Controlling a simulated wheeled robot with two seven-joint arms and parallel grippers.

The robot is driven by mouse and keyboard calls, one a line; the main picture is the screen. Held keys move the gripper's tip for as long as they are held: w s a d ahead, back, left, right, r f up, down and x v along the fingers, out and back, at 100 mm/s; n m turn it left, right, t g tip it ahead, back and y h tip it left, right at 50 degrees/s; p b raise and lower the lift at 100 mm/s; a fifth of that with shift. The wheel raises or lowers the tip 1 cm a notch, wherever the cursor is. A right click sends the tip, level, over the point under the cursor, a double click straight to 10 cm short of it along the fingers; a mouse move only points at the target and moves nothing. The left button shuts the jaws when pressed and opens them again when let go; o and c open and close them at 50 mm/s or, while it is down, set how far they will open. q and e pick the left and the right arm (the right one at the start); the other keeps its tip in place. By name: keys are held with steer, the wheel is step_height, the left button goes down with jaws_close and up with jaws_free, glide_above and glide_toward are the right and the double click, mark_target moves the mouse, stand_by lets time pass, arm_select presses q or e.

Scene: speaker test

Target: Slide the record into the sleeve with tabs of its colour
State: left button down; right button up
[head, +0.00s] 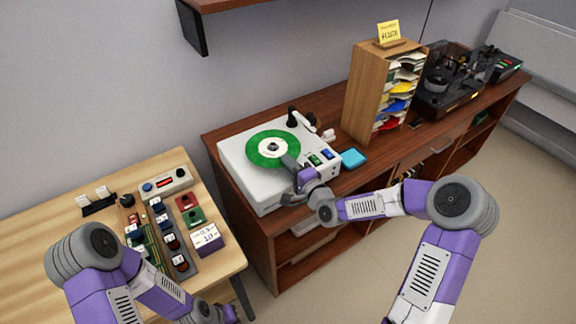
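A green record (262,151) with a pale centre label lies flat on the white record player (240,177). My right gripper (290,164) is over the player, its grey finger end at the record's lower right edge. Whether it touches or grips the record cannot be told. A tall wooden rack (367,93) holds several sleeves (404,75) with white, yellow, blue and red parts showing. Their tabs are too small to match clearly. My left gripper (228,314) is low at the bottom edge, beside the light wooden table, and its fingers are hardly visible.
The brown cabinet (222,145) bears the player, a blue square (353,158) and dark audio machines (447,85). A yellow note (389,33) stands on the rack. The light table (45,225) holds circuit boards and small boxes. A shelf (225,4) hangs above.

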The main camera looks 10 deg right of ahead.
jaws_close()
stand_by(0.6)
steer(key=shift+r, duration=0.15)
steer(key=shift+r+p, duration=0.95)
steer(key=shift+r, duration=0.5)
